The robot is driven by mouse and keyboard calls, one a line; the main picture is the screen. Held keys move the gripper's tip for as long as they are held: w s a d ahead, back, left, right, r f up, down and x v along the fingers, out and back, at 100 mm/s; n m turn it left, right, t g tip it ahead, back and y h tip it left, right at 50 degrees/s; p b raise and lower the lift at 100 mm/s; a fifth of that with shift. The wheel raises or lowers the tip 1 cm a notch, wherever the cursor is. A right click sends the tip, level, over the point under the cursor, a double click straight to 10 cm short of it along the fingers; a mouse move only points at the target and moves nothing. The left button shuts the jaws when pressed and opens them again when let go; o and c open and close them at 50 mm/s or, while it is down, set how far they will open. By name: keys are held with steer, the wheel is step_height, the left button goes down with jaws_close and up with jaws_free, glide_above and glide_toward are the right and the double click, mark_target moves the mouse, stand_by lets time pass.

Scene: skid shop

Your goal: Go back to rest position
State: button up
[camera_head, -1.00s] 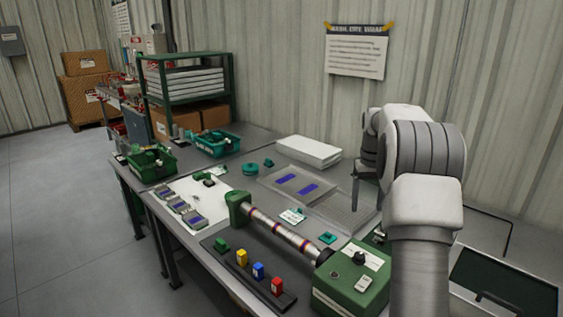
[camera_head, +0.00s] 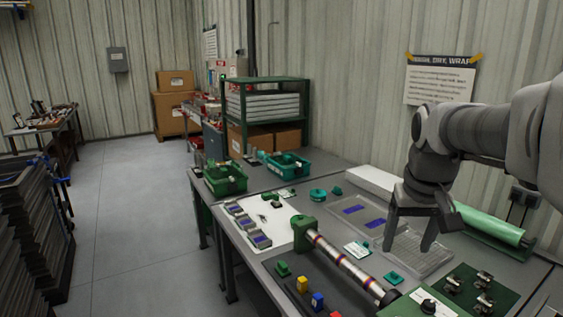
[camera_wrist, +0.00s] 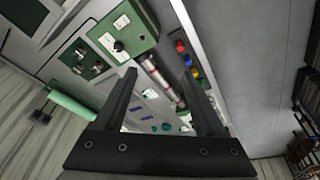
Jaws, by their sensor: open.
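My gripper (camera_head: 410,240) is in the head view at the right, above the clear tray (camera_head: 432,262) on the workbench, its two fingers apart and pointing down. Nothing shows between the fingers. In the wrist view my gripper (camera_wrist: 168,100) also has its fingers spread, with the bench top seen beyond them. The arm reaches in from the right edge of the head view.
The bench holds a striped roller (camera_head: 345,257), a teal bin (camera_head: 288,166), a green bin (camera_head: 225,180), a green shelf rack (camera_head: 267,122) and a green roll (camera_head: 487,227). Dark stacked panels (camera_head: 35,235) stand at left. The floor (camera_head: 135,220) between is clear.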

steer(key=s+a+f+t, duration=0.1)
steer(key=s+a, duration=0.3)
steer(key=s, duration=0.4)
steer(key=s+a+f+n+t, duration=0.1)
steer(key=s+a+f, duration=0.2)
steer(key=s, duration=0.5)
steer(key=shift+s+a+f+t+y, duration=0.2)
steer(key=shift+a+t+y, duration=0.15)
steer(key=shift+a, duration=0.35)
steer(key=shift+d+r, duration=0.1)
steer(key=shift+d, duration=0.05)
stand_by(0.3)
